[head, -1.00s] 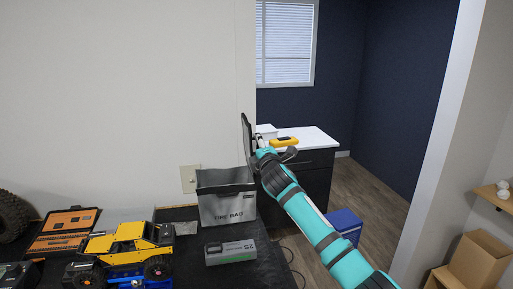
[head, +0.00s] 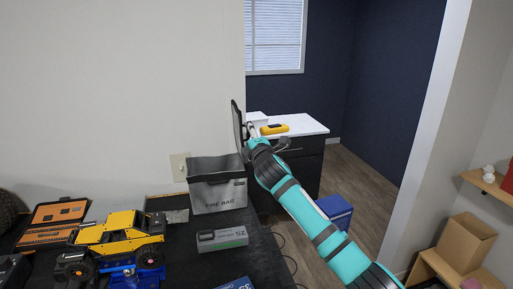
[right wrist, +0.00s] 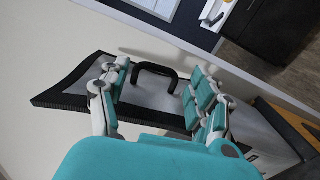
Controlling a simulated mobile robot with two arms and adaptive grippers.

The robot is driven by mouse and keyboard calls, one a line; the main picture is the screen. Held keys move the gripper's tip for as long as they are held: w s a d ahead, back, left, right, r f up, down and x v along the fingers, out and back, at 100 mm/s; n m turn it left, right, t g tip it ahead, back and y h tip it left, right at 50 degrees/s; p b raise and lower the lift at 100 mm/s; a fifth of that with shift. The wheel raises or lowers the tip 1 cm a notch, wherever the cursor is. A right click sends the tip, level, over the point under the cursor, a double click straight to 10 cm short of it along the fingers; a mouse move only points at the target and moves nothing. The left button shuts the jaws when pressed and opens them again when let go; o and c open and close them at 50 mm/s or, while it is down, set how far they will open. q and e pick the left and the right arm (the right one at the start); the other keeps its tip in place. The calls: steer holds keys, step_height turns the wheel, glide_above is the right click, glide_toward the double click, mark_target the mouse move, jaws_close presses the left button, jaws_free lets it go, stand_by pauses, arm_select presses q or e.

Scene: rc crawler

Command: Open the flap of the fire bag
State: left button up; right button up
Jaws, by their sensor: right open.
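The grey fire bag (head: 218,196) stands upright at the back of the black table, its dark top edge and opening showing. A thin dark panel (head: 237,128), which looks like its flap seen nearly edge-on, rises at the bag's right side. In the right wrist view the flap (right wrist: 72,92) is a grey panel with a black border and a black handle (right wrist: 157,70). My right gripper (head: 254,138) is open beside the raised flap. Its fingers (right wrist: 158,78) lie either side of the handle in that view; contact cannot be told. My left gripper is not in view.
A grey box (head: 222,238) lies in front of the bag. A yellow crawler (head: 118,232) and an orange tool case (head: 55,222) are to the left. A white-topped cabinet (head: 300,126) stands behind my right arm, with a blue box (head: 334,212) on the floor.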

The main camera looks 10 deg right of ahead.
steer(key=s, duration=0.9)
steer(key=shift+s+d, duration=0.25)
steer(key=shift+s, duration=0.1)
